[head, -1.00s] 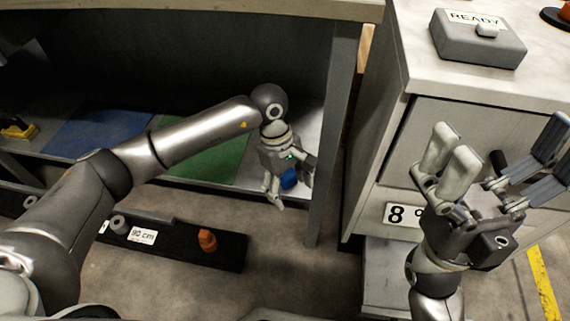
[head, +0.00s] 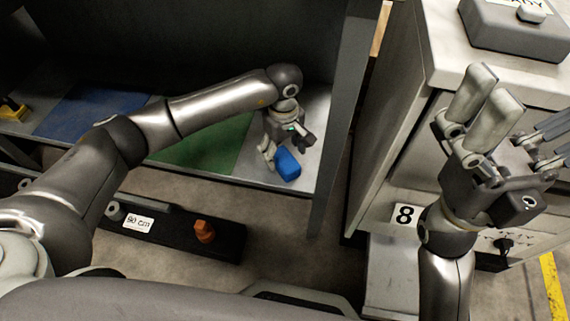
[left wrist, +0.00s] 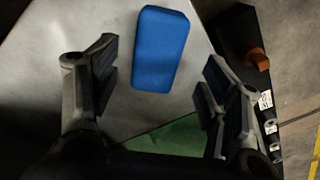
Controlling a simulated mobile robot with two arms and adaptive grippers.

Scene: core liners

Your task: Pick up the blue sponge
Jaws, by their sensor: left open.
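The blue sponge (head: 288,164) lies on the grey shelf surface near its right front edge. In the left wrist view the sponge (left wrist: 160,48) lies ahead of and between the open fingers, clear of both. My left gripper (head: 281,152) is open and empty beside the sponge in the head view; the left wrist view shows both its fingers (left wrist: 157,88) spread. My right gripper (head: 478,122) is raised at the right, in front of the cabinet, with its fingers apart and nothing between them.
A green mat (head: 205,143) and a blue mat (head: 92,112) lie on the shelf to the left. A post (head: 340,130) stands just right of the sponge. A black rail (head: 170,236) with an orange piece (head: 204,232) is below. A grey box (head: 512,28) sits on the cabinet.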

